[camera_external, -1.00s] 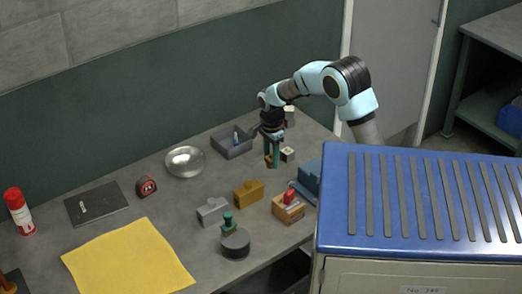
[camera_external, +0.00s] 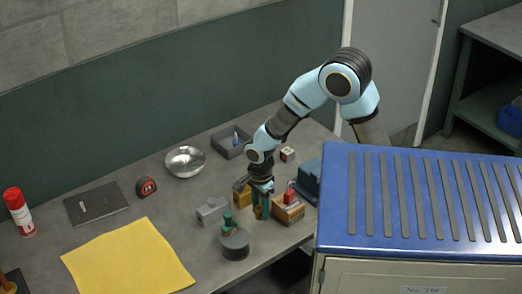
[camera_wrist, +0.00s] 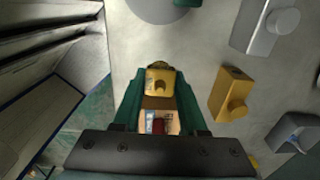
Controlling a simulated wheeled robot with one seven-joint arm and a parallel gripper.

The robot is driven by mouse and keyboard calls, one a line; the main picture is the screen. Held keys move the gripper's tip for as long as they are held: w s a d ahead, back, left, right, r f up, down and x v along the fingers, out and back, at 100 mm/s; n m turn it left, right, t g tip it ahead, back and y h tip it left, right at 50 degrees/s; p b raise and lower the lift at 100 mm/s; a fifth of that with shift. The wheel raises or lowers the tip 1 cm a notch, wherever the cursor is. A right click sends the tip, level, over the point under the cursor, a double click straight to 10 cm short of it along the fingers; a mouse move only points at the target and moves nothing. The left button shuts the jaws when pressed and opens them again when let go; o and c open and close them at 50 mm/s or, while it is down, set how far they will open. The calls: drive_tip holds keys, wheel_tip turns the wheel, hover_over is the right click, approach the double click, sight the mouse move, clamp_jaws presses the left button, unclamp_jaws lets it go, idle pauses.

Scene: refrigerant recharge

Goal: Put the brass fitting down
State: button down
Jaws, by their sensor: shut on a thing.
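The brass fitting (camera_wrist: 160,82) is between the green fingers of my gripper (camera_wrist: 160,95) in the wrist view. My gripper (camera_external: 261,207) is shut on it and points down at the front part of the table, between the yellow block (camera_external: 242,196) and the wooden box (camera_external: 288,212). The fingers hide most of the fitting in the outside view. I cannot tell whether the fitting touches the table.
The wooden box holds a red item (camera_external: 291,195). A silver-grey block (camera_external: 212,211) and a dark round can (camera_external: 235,245) with a green top stand to the left. A yellow cloth (camera_external: 128,262) lies farther left.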

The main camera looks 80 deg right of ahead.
sight(260, 233)
drive_tip(key=shift+f+p, duration=0.65)
drive_tip(key=shift+f, duration=3.05)
drive_tip(key=shift+f, duration=0.2)
drive_tip(key=shift+c, duration=2.2)
unclamp_jaws()
drive_tip(key=shift+r, duration=0.1)
